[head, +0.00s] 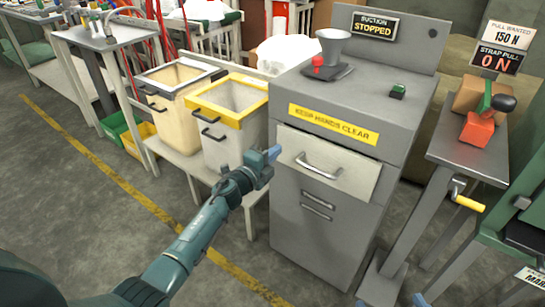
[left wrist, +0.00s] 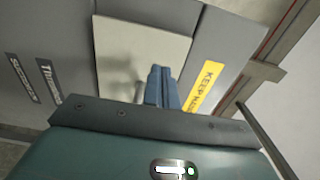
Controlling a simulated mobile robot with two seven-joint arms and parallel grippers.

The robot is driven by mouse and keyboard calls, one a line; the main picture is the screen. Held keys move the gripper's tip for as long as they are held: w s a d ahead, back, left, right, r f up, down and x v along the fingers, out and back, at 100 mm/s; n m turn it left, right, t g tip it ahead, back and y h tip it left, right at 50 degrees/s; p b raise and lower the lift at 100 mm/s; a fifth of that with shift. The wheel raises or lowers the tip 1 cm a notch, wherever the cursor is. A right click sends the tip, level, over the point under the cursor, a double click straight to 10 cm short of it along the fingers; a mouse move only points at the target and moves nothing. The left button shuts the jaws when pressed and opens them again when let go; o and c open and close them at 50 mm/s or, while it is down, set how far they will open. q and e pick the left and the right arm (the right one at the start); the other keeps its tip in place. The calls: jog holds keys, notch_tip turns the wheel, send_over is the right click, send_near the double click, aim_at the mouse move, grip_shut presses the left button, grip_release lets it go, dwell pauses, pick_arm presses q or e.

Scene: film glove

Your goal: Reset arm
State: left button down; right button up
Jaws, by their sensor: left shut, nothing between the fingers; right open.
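My left gripper (head: 272,153) is in front of the grey cabinet, close to the left edge of its pale drawer front (head: 335,168). It is shut and empty. In the left wrist view its blue fingers (left wrist: 160,88) are together in front of the drawer front (left wrist: 125,50). The drawer has a metal handle (head: 319,165). Of my right gripper (head: 390,302), only blue fingertips show at the bottom edge of the head view, spread apart with nothing seen between them. The rest of it is out of the picture.
The grey cabinet (head: 300,228) carries a yellow label, a red knob and a green button. A strap stand (head: 468,150) is at the right. Open floor (head: 60,210) lies at the left.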

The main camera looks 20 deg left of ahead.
pick_arm(q)
jog(key=s+n+y+p, duration=0.2)
jog(key=s+n, duration=1.1)
jog(key=s, duration=1.4)
jog(key=s+d+r+n+g, duration=0.35)
jog(key=s+n, duration=0.25)
jog(key=s, duration=0.4)
jog(key=r+g+p, duration=0.1)
jog(key=r+p, duration=0.1)
jog(key=p, duration=0.4)
jog(key=r+g+p, duration=0.1)
jog(key=r+p, duration=0.1)
jog(key=p, duration=0.5)
jog(key=r+g+p, duration=0.1)
jog(key=r+p, duration=0.1)
jog(key=p, duration=0.4)
jog(key=shift+w+a+y, duration=0.3)
jog(key=shift+w+y, duration=0.1)
pick_arm(e)
notch_tip(320, 180, up, 8)
jog(key=d+g+h, duration=0.1)
jog(key=g, duration=0.2)
jog(key=shift+s+m+h, duration=0.15)
jog(key=shift+m+h, duration=0.15)
jog(key=shift+m, duration=0.1)
pick_arm(q)
jog(key=shift+f, duration=0.3)
pick_arm(e)
jog(key=shift+f, duration=0.15)
